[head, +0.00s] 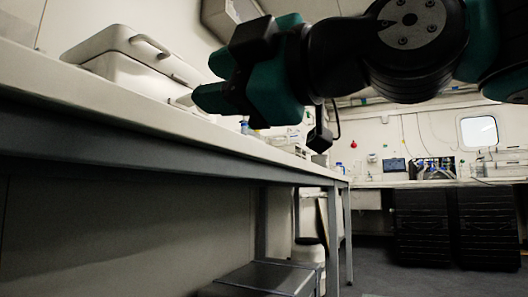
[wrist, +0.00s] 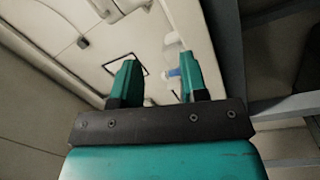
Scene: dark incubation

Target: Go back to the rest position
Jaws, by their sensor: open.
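My gripper (head: 204,82) is raised at the upper middle of the head view, near the bench edge. In the wrist view its two teal fingers (wrist: 156,78) stand apart with nothing between them. The bench top (head: 262,139) lies behind and below it. A white box with a handled lid (head: 133,52) stands on the bench to the left of my gripper. Part of a white handled thing also shows at the top of the wrist view (wrist: 120,8). My arm hides part of the bench and the back wall.
A grey case (head: 262,279) sits on the floor under the bench. Black drawer units (head: 452,226) stand under the far counter. Small items, among them a blue-capped bottle (head: 339,168), stand farther along the bench. The floor (head: 376,276) at the lower right is clear.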

